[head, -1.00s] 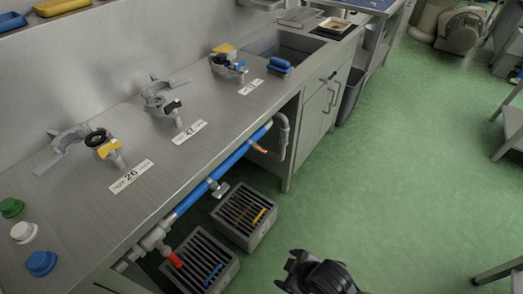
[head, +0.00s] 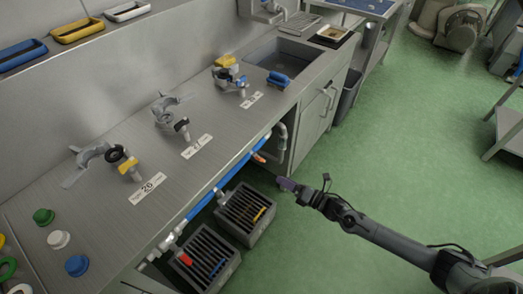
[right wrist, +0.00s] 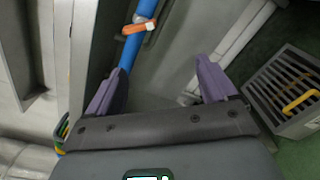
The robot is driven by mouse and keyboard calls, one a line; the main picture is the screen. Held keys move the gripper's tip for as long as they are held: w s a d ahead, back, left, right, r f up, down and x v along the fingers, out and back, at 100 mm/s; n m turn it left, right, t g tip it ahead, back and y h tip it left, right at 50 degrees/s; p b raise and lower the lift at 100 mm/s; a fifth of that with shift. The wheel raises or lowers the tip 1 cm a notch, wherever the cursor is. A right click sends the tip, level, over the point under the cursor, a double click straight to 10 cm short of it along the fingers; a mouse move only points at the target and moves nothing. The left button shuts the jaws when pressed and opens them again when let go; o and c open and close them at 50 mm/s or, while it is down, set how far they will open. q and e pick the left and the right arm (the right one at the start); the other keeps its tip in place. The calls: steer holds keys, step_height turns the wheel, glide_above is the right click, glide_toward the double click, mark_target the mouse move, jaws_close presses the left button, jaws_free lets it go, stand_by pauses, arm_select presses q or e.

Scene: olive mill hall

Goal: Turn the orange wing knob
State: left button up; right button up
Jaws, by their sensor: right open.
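The orange wing knob (head: 259,158) sits on the blue pipe (head: 236,174) under the front edge of the steel counter. In the right wrist view the knob (right wrist: 137,26) lies across the blue pipe (right wrist: 130,54), up and left of centre, beyond the fingertips. My right gripper (head: 286,184) is in front of the counter, a little right of and below the knob in the head view, and apart from it. In the right wrist view its two purple fingers (right wrist: 158,68) are spread with nothing between them. My left gripper is not in view.
Two slatted grey crates stand on the floor below the pipe, one (head: 247,213) near the gripper, the other (head: 203,262) further left. The counter (head: 215,120) carries several clamps. Green floor (head: 400,150) is open to the right.

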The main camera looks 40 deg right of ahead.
mark_target(263, 161)
steer(key=w+a+r, duration=0.1)
steer(key=w, duration=0.2)
steer(key=w+a+r+b, duration=0.1)
steer(key=w, duration=0.3)
steer(key=w+r+b, duration=0.1)
steer(key=w, duration=0.2)
steer(key=shift+w+a+r, duration=0.25)
steer(key=shift+w+a, duration=0.15)
steer(key=shift+w+a+b, duration=0.25)
steer(key=shift+w+b, duration=0.05)
steer(key=shift+w, duration=0.4)
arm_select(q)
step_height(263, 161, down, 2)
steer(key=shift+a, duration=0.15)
arm_select(e)
steer(key=c, duration=1.1)
steer(key=shift+o, duration=0.2)
